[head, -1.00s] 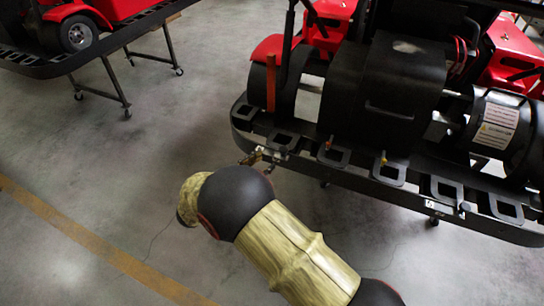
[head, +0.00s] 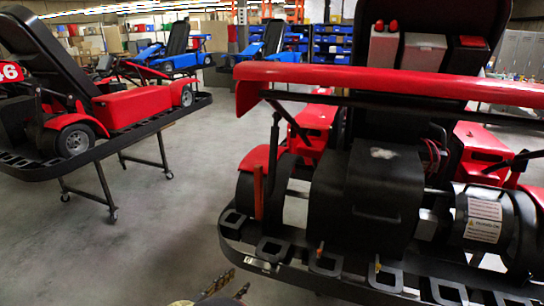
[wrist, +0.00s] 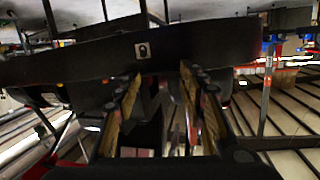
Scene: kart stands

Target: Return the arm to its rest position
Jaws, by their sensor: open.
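My gripper (head: 230,287) shows only at the bottom edge of the head view, just in front of the near rim of the right kart stand (head: 275,268). The rest of my arm is almost wholly below the frame. In the wrist view, the two yellowish-padded fingers of my gripper (wrist: 163,82) are spread apart with nothing held between them. A dark rim with a small lock label (wrist: 145,50) crosses the wrist view beyond the fingertips. I cannot tell if the fingers touch it.
A red and black kart (head: 375,205) fills the right stand. Another red kart (head: 130,105) sits on a wheeled stand (head: 105,190) at left. Grey floor (head: 165,250) is open between them. Blue karts (head: 180,55) and shelves (head: 332,45) are farther back.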

